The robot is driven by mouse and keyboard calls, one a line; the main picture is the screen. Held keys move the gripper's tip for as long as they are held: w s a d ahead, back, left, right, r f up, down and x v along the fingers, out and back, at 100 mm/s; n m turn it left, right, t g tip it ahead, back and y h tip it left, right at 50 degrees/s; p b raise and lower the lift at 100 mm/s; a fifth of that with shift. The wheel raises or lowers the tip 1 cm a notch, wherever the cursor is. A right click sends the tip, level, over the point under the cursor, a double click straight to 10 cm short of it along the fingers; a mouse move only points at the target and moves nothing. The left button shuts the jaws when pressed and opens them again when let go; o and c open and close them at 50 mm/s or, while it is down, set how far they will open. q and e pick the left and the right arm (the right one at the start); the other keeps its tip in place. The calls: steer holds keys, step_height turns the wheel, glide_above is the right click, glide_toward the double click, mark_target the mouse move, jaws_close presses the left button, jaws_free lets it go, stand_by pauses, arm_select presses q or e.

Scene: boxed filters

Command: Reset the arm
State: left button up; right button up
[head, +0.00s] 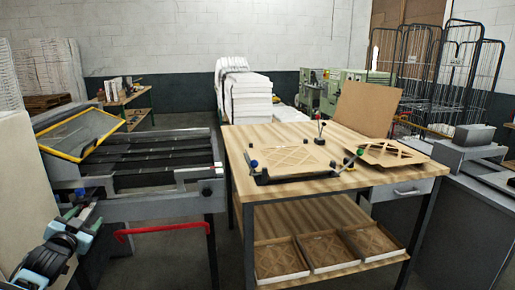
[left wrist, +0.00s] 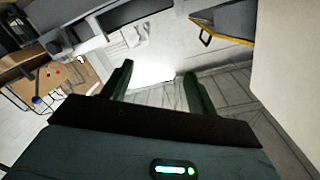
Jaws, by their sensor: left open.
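My left arm comes in at the lower left of the head view, low in front of the machine with the yellow-framed guard. My left gripper (head: 88,214) is at the end of it, small and dark there. In the left wrist view my left gripper (left wrist: 158,70) shows two dark green fingers spread apart. Nothing is between them, and only the floor and equipment show beyond. My right arm and gripper are not in view.
A machine (head: 150,165) with a yellow-framed guard (head: 82,134) and a red handle (head: 163,230) stands just beyond my left arm. A wooden workbench (head: 240,140) holds a fixture with a lattice panel (head: 296,160). Trays (head: 280,261) sit on its lower shelf. A pale panel stands close at the left edge.

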arm_select(q)
steer(key=s+d+f+g+h, duration=0.1)
steer(key=s+d+f, duration=0.45)
steer(key=f, duration=0.25)
steer(key=s+d+f+m+g+h, duration=0.1)
steer(key=s+d+f+g, duration=0.1)
steer(key=s+d+f, duration=0.35)
steer(key=s+d+f+g+h, duration=0.1)
steer(key=s+d+f, duration=0.4)
steer(key=f, duration=0.5)
steer(key=s+d+f+n+g+h, duration=0.1)
steer(key=s+d+f, duration=0.3)
steer(key=s+d, duration=0.5)
steer(key=s+d+f+n+g+h, duration=0.1)
steer(key=s+d+f, duration=0.3)
steer(key=s+d, duration=0.5)
steer(key=s+g, duration=0.1)
steer(key=s, duration=0.7)
steer(key=shift+f+n+h, duration=0.4)
